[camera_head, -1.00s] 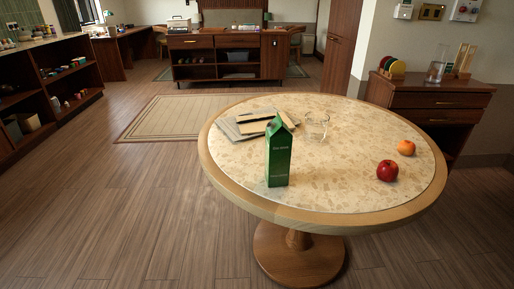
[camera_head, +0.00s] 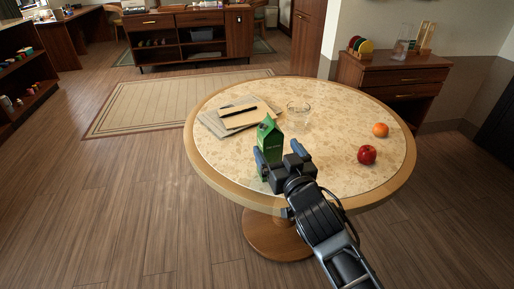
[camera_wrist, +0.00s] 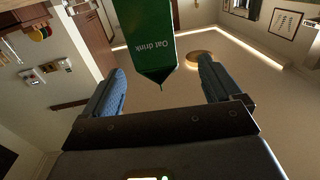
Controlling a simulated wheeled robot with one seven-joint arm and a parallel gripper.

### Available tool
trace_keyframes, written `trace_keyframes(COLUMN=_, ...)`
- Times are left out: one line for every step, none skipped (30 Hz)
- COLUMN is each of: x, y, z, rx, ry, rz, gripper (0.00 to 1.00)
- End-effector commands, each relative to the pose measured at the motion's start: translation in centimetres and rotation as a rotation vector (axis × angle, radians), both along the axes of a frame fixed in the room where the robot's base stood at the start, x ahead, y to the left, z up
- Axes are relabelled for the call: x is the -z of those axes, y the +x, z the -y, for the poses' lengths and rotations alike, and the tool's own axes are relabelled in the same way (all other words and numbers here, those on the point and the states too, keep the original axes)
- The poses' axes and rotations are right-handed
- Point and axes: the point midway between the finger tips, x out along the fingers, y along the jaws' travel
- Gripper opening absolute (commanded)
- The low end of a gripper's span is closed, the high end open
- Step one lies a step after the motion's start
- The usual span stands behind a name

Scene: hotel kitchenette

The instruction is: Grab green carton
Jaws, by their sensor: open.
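The green carton (camera_head: 269,138) with a gabled top stands upright near the left front of the round table (camera_head: 235,165). My gripper (camera_head: 278,158) is in front of the carton, its lower part hidden behind the gripper. In the wrist view the carton (camera_wrist: 150,35), marked "Oat drink", appears upside down beyond and between the fingertips. The two blue-padded fingers (camera_wrist: 162,85) are spread wide, with a gap on each side of the carton. No contact is visible.
A clear glass (camera_head: 298,114) and papers with a pen (camera_head: 238,116) lie behind the carton. A red apple (camera_head: 367,155) and an orange (camera_head: 380,130) are on the right. The table's middle right is clear.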

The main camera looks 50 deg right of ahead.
Motion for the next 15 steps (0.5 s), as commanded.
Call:
trace_keyframes(x=-0.1, y=0.4, z=0.3, rx=0.002, ry=0.0, rz=0.001, gripper=0.92)
trace_keyframes(x=-0.2, y=0.6, z=0.4, rx=0.002, ry=0.0, rz=0.001, gripper=0.92)
trace_keyframes(x=-0.2, y=1.0, z=0.6, rx=0.002, ry=-0.001, rz=0.002, gripper=0.92)
trace_keyframes(x=-0.1, y=1.2, z=0.8, rx=0.001, ry=0.0, rz=0.001, gripper=0.92)
trace_keyframes(x=-0.1, y=1.5, z=0.9, rx=0.001, ry=0.0, rz=0.001, gripper=0.92)
trace_keyframes(x=-0.2, y=1.8, z=1.1, rx=0.001, ry=-0.001, rz=0.002, gripper=0.92)
trace_keyframes(x=-0.2, y=2.1, z=1.3, rx=0.001, ry=0.0, rz=0.001, gripper=0.92)
trace_keyframes(x=-0.2, y=2.3, z=1.4, rx=0.001, ry=0.0, rz=0.0, gripper=0.92)
trace_keyframes(x=-0.2, y=2.6, z=1.6, rx=0.001, ry=0.0, rz=0.0, gripper=0.92)
trace_keyframes(x=-0.3, y=2.8, z=1.8, rx=0.0, ry=0.0, rz=0.001, gripper=0.92)
trace_keyframes(x=-0.3, y=3.2, z=2.1, rx=0.0, ry=0.0, rz=0.0, gripper=0.92)
trace_keyframes(x=-0.4, y=3.6, z=2.5, rx=0.001, ry=0.0, rz=0.0, gripper=0.92)
trace_keyframes(x=-0.4, y=4.0, z=2.8, rx=0.001, ry=0.0, rz=0.0, gripper=0.92)
trace_keyframes(x=-0.5, y=4.3, z=3.1, rx=0.001, ry=0.0, rz=0.001, gripper=0.92)
trace_keyframes(x=-0.4, y=4.8, z=3.4, rx=0.0, ry=0.001, rz=0.0, gripper=0.92)
